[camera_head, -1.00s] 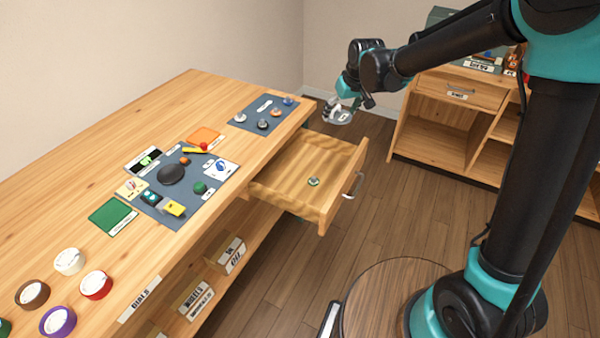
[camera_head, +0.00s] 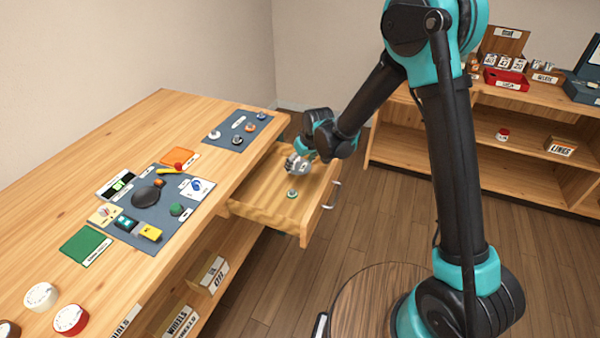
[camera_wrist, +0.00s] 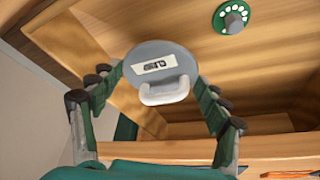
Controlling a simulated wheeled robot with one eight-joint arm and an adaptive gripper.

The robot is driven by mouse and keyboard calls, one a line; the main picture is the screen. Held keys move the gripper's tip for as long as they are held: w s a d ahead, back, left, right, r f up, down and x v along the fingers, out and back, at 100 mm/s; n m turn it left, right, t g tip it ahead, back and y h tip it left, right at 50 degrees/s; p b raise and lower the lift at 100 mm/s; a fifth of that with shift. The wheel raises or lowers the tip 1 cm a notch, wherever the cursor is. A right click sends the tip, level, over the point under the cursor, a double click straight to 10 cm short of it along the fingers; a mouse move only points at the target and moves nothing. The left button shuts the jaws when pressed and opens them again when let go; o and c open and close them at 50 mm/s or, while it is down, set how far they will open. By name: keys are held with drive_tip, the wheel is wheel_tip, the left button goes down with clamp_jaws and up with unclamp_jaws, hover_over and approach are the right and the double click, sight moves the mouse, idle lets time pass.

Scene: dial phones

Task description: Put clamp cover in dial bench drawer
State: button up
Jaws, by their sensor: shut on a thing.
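My gripper (camera_head: 298,162) is over the back part of the open bench drawer (camera_head: 262,196). It is shut on a round grey disc, which I take as the clamp cover (camera_wrist: 146,54). In the wrist view the cover sits between the two fingers of my gripper (camera_wrist: 157,80). It has a white label with dark print too blurred to read and a pale loop at its lower edge. The drawer's wooden inside shows behind it. Whether the cover touches the drawer floor cannot be told.
A small green-rimmed dial (camera_head: 292,193) lies in the drawer; it also shows in the wrist view (camera_wrist: 231,16). A dark mat (camera_head: 150,210) with several parts lies on the bench top. Shelves (camera_head: 490,130) stand at the back right. The drawer floor around the dial is bare.

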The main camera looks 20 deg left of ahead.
sight(302, 168)
drive_tip(key=shift+f, duration=2.2)
drive_tip(key=o, duration=1.2)
drive_tip(key=shift+f, duration=0.1)
drive_tip(key=shift+c, duration=0.2)
drive_tip(key=v, duration=1.2)
drive_tip(key=shift+d, duration=0.2)
